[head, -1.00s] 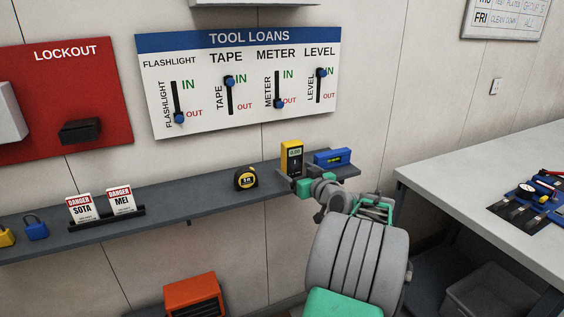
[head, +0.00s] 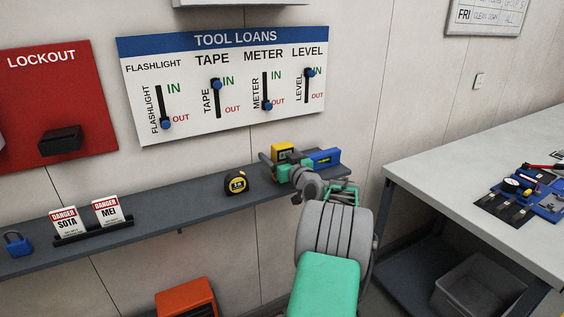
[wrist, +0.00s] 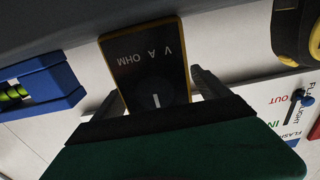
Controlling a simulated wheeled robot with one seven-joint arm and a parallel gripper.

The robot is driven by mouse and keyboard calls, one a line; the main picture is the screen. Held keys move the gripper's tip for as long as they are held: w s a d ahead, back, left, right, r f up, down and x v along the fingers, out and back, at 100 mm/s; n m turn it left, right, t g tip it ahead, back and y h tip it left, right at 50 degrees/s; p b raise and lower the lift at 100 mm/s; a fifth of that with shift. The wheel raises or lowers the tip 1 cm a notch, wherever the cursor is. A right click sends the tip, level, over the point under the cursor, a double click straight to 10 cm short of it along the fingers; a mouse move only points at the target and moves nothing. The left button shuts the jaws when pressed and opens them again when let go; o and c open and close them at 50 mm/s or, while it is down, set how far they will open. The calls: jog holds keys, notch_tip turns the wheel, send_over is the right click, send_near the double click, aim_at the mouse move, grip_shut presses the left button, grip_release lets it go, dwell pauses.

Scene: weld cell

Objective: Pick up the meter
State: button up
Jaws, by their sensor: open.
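The meter (head: 283,150) is a yellow-edged block with a dark face, standing on the grey wall shelf. In the head view my gripper partly hides it. In the wrist view its dark face (wrist: 147,62) shows V, A, OHM lettering and a dial. My gripper (head: 280,166) is open in front of the meter. In the wrist view the two grey fingers (wrist: 160,95) lie on either side of the meter's dial end. I cannot tell whether they touch it.
A blue level (head: 324,157) stands close right of the meter on the shelf (head: 205,199). A yellow and black tape measure (head: 236,182) sits to the left. The TOOL LOANS board (head: 225,119) hangs above. A workbench (head: 450,165) stands at right.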

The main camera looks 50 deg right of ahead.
jog(key=shift+c, duration=0.5)
jog(key=c, duration=1.7)
